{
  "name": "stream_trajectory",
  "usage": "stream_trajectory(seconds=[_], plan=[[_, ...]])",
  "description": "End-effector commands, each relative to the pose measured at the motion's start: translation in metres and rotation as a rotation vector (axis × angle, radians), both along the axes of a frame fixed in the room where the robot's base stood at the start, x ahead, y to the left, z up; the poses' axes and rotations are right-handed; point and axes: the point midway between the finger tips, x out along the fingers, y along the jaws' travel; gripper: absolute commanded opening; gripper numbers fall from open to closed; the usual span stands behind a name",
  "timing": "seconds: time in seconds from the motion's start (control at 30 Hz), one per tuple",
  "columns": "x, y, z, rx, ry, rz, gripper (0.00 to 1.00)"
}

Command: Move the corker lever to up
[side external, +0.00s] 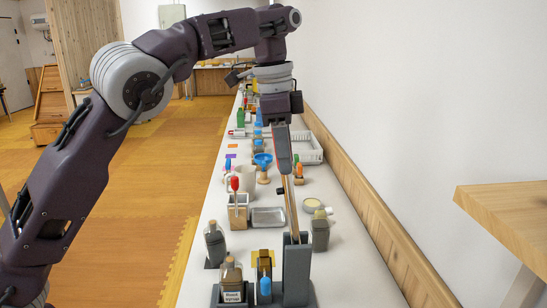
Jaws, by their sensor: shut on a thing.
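The corker is a dark grey stand with a tall post (297,270) at the bottom centre of the side view. Its wooden lever (291,208) rises from the top of the post, steep and leaning slightly left toward its upper end. My gripper (285,172) points down from above and is shut on the upper end of the lever. A bottle with a paper label (233,283) and a small blue-topped item (265,286) stand at the left of the post.
A grey-green bottle (215,243) stands left, and another jar (320,232) stands close right of the lever. A metal tray (268,217), a wooden box with a red-topped item (238,208) and a mug (246,180) lie behind. A white basket (307,148) stands farther back by the wall.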

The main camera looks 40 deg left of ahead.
Motion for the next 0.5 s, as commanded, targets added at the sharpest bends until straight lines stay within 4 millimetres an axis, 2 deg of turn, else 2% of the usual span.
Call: stream_trajectory(seconds=[0.5], plan=[[0.0046,-0.0048,-0.0025,0.016,0.022,-0.001,0.00]])
